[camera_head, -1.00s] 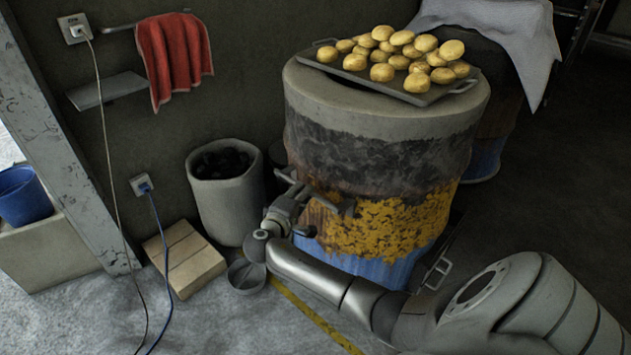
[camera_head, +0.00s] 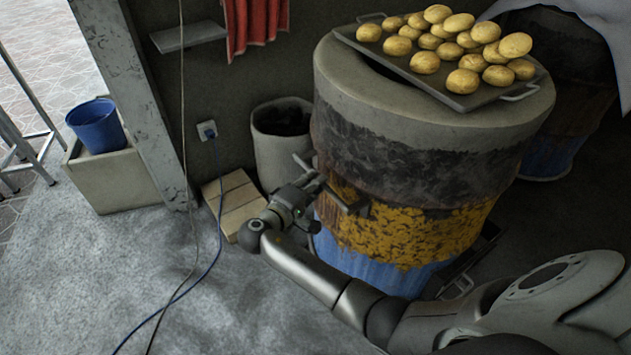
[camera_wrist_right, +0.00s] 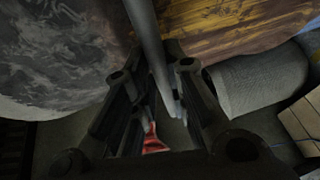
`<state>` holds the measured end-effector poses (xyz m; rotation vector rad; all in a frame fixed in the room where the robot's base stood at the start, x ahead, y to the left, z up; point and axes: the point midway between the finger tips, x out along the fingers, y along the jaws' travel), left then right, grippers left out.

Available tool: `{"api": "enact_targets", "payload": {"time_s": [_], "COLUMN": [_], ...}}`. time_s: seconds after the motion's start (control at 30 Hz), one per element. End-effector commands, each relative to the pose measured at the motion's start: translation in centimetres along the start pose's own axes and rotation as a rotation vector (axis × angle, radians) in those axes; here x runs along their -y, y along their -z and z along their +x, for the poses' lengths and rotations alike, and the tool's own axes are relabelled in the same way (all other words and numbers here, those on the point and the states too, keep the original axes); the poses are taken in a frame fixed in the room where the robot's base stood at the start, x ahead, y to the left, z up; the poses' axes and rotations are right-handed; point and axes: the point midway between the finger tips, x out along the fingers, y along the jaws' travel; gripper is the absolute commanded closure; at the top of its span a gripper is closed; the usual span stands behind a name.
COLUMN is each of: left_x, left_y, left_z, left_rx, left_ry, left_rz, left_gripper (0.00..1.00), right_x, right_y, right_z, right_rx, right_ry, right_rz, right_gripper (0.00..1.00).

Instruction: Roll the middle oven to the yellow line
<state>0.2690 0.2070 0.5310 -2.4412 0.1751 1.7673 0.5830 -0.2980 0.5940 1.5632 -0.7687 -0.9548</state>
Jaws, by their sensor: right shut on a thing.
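The barrel oven (camera_head: 400,175) has a concrete rim, a dark band, peeling yellow paint and a blue base. It stands upright right of centre in the head view. Its curved side (camera_wrist_right: 60,55) also fills the upper part of the right wrist view. My right gripper (camera_head: 325,190) is at the oven's left side. In the right wrist view its fingers (camera_wrist_right: 165,90) are shut around a grey handle bar (camera_wrist_right: 147,35). My left gripper is not in view. I cannot make out the yellow line in the current views.
A tray (camera_head: 462,102) of round buns rests on the oven's top. A grey bin (camera_head: 275,150) and a tan box (camera_head: 235,203) stand left behind it, near the wall. Cables (camera_head: 205,270) cross the floor at left. Another oven (camera_head: 565,105), cloth-covered, stands behind. Left floor is mostly clear.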

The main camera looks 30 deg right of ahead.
Motion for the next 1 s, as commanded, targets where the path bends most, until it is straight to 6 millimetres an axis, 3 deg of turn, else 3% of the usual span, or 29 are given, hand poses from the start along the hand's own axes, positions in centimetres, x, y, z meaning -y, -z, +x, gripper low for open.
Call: {"api": "enact_targets", "payload": {"time_s": [0.17,0.2,0.33,0.73,1.0], "left_x": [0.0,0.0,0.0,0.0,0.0], "left_y": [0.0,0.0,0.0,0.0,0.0], "left_z": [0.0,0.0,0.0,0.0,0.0], "left_rx": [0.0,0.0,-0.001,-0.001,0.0], "left_ry": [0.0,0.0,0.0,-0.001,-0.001], "left_rz": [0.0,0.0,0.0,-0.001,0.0], "left_gripper": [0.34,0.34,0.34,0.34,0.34], "right_x": [0.0,0.0,0.0,0.0,0.1], "right_y": [-0.4,-0.4,-0.4,-0.2,-0.2], "right_z": [0.7,0.8,0.6,-0.3,-5.4], "right_rx": [0.011,0.012,0.011,0.006,0.005], "right_ry": [-0.002,-0.002,-0.002,-0.001,0.001], "right_rz": [-0.004,-0.004,-0.004,-0.001,-0.001], "right_gripper": [1.0,0.82,0.65,0.65,0.65]}}
